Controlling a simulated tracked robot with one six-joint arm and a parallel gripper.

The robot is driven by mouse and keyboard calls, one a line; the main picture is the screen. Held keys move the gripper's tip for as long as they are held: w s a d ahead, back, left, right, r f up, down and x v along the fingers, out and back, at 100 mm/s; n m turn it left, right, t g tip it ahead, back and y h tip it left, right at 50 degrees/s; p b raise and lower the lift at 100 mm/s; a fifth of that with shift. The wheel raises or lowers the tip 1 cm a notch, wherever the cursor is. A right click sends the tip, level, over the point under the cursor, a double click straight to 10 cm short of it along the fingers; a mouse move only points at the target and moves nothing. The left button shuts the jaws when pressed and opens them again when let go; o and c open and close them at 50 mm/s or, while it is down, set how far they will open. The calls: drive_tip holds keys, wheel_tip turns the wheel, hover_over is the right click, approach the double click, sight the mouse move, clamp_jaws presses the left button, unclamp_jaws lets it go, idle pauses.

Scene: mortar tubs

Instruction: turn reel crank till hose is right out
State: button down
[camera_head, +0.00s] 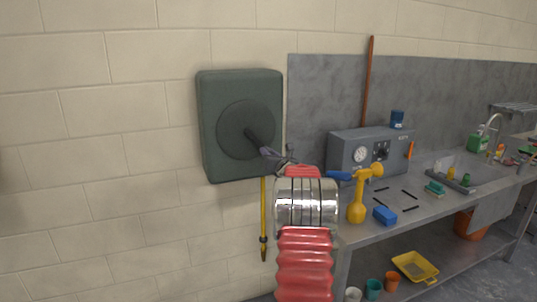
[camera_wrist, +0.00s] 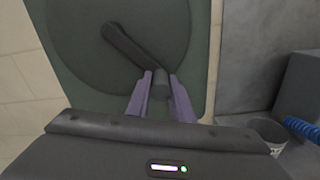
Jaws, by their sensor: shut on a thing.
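The hose reel (camera_head: 208,130) is a dark green box on the block wall, with a round disc and a dark crank arm (camera_head: 253,138) on its front. A yellow hose (camera_head: 263,215) hangs straight down below the box and ends in a dark fitting above the floor. In the wrist view the crank arm (camera_wrist: 128,48) slants from the upper left down to the crank knob (camera_wrist: 160,84). My gripper (camera_wrist: 161,90) is shut on the knob, one purple-grey finger on each side. In the head view my gripper (camera_head: 270,153) is at the disc's lower right, and my arm hides part of the bench.
A yellow tray (camera_head: 415,267) and several cups are below. The wall left of the reel is clear.

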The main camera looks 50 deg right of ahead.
drive_tip(key=shift+s+d+r+n, duration=0.35)
drive_tip(key=shift+d+r+n, duration=0.25)
drive_tip(key=shift+n, duration=0.3)
drive_tip(key=c, duration=1.6)
unclamp_jaws()
drive_tip(key=shift+o, duration=0.2)
drive_tip(key=shift+a, duration=0.15)
drive_tip(key=v, duration=1.3)
drive_tip(key=shift+s, duration=0.3)
drive_tip(key=shift+a+f, duration=0.1)
